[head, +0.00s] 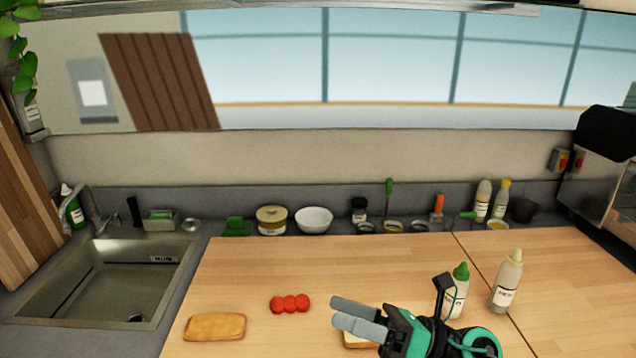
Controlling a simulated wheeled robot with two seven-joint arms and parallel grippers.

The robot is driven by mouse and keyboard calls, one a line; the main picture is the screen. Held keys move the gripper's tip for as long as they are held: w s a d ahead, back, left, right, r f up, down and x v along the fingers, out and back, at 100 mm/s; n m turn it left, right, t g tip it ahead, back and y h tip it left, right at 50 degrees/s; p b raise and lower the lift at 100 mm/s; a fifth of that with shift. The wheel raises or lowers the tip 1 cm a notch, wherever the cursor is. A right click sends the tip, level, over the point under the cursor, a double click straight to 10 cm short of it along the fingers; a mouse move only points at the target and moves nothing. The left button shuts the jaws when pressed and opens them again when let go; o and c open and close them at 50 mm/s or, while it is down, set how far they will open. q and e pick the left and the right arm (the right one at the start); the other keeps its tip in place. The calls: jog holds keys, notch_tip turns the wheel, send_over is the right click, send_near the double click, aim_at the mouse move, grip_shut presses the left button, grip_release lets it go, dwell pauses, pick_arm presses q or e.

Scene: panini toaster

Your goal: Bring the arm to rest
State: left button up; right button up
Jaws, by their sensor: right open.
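My right gripper (337,311) is low in the middle of the head view, its two grey fingers pointing left over the wooden counter (250,270). The fingers are a little apart, with nothing seen between them. A pale bread slice (358,341) lies partly hidden under and behind the gripper; I cannot tell whether they touch. My left gripper is not in view.
A toasted bread piece (215,327) and red tomato slices (290,304) lie left of the gripper. A green-capped bottle (458,290) and a cream bottle (506,281) stand close on the right. A sink (105,280) is at left. Jars and bowls line the back.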

jog(key=w+d+f+m+t+h, duration=0.1)
jog(key=w+d+m+t+h, duration=0.35)
jog(key=m+t, duration=0.65)
jog(key=w+d+f+m+t+h, duration=0.1)
jog(key=d+m+t+h, duration=0.55)
jog(key=m, duration=0.75)
jog(key=s+d+f+m+g+h, duration=0.2)
jog(key=d+f+m+g+h, duration=0.1)
jog(key=d+f+m+h, duration=0.25)
jog(key=s+d+f+m+g+h, duration=0.25)
jog(key=f+m+h, duration=0.25)
jog(key=f+m, duration=0.3)
jog(key=s+f+m+g, duration=0.5)
jog(key=s+f+g, duration=0.8)
jog(key=s+f, duration=0.55)
notch_tip(320, 180, down, 28)
jog(key=s+a, duration=0.1)
jog(key=s+d+f+g, duration=0.1)
jog(key=s+f, duration=0.9)
jog(key=s+d+f+g, duration=0.1)
jog(key=s+d+f, duration=0.1)
jog(key=s+f, duration=0.7)
jog(key=shift+s+d+f+n+y, duration=0.3)
jog(key=shift+s+f+n+y, duration=0.05)
jog(key=shift+f, duration=0.55)
